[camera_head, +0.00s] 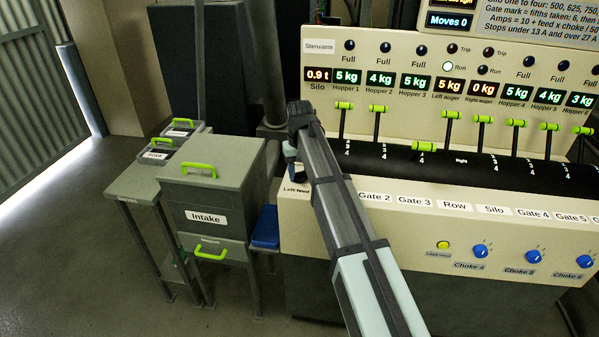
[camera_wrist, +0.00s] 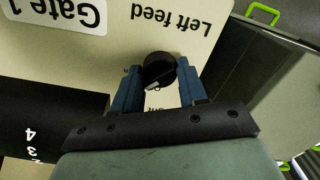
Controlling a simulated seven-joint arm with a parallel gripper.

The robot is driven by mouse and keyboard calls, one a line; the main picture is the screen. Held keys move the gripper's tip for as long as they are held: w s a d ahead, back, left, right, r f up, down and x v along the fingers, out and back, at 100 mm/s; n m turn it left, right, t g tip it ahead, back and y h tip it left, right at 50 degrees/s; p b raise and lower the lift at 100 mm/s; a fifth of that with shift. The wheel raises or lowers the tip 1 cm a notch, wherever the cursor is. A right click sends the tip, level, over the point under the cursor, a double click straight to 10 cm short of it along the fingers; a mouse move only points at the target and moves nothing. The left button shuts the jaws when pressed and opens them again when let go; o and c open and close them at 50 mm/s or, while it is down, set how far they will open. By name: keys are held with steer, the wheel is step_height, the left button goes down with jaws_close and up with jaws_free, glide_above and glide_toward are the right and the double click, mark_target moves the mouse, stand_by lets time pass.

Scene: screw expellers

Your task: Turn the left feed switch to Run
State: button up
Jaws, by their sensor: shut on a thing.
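The left feed switch (camera_wrist: 158,68) is a black round knob with a white pointer mark, on the cream panel under the upside-down "Left feed" label (camera_wrist: 172,22) in the wrist view. The pointer leans towards the lower left there; the small position lettering is mostly hidden. My gripper (camera_wrist: 157,88) has its two blue fingers on either side of the knob, shut on it. In the head view my gripper (camera_head: 291,158) is at the panel's left end, just above the partly covered "Left feed" label (camera_head: 294,189). The knob itself is hidden there.
The panel row continues right with Gate 2 (camera_head: 375,197) and other labels. Green-handled levers (camera_head: 344,105) stand behind it. The Intake bin (camera_head: 207,217) is left of the panel. The Run lamp (camera_head: 447,66) above the Left auger display (camera_head: 447,86) is lit; the Trip lamp (camera_head: 452,48) is dark.

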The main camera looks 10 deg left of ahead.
mark_target(300, 172)
steer(key=shift+m, duration=1.6)
steer(key=o, duration=1.1)
steer(key=shift+c, duration=0.2)
step_height(300, 172, up, 14)
steer(key=shift+f, duration=0.1)
